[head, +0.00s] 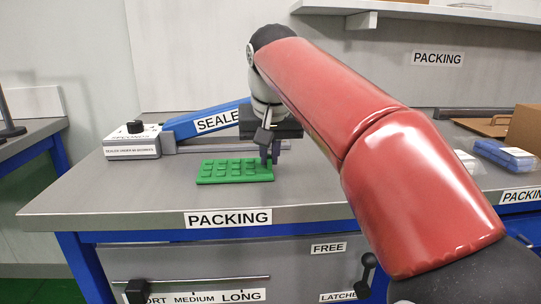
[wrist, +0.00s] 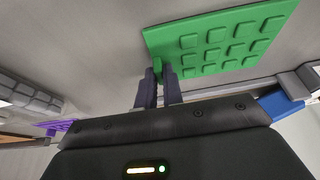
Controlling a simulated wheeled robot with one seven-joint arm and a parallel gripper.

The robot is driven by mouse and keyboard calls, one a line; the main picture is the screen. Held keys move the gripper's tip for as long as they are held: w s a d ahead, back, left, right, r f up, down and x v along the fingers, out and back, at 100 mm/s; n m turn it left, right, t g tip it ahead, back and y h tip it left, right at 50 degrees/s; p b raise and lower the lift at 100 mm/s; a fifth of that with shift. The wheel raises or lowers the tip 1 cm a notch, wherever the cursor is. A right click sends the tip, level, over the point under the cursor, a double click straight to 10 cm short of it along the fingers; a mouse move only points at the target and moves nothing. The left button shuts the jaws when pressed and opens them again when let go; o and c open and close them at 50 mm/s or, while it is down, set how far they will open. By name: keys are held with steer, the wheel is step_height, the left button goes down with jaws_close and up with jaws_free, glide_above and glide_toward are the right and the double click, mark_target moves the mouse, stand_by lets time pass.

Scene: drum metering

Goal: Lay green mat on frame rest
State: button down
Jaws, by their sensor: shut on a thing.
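The green mat (head: 235,171) is a flat rectangle with rows of raised square pads, level at the front middle of the packing bench. I cannot tell whether it touches the bench top. My gripper (head: 270,161) is at its right end, pointing down. In the wrist view the fingers (wrist: 160,72) are shut on a small green tab at the edge of the mat (wrist: 215,42). The mat reaches out from the fingertips. I cannot make out a frame rest in either view.
A blue-armed sealer (head: 205,121) with a white box (head: 132,143) stands behind the mat. Bagged items (head: 500,152) and a cardboard box (head: 524,128) are at the right. The wrist view shows a grey padded piece (wrist: 28,94) and a purple piece (wrist: 58,127). Bench left of the mat is clear.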

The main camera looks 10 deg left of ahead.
steer(key=shift+f, duration=0.2)
steer(key=c, duration=1.5)
jaws_free()
steer(key=shift+c, duration=0.2)
steer(key=shift+s+r, duration=0.1)
steer(key=shift+r, duration=0.45)
steer(key=p+v, duration=0.3)
steer(key=v, duration=0.8)
steer(key=shift+r+p, duration=0.2)
steer(key=shift+p, duration=0.15)
steer(key=shift+s, duration=0.1)
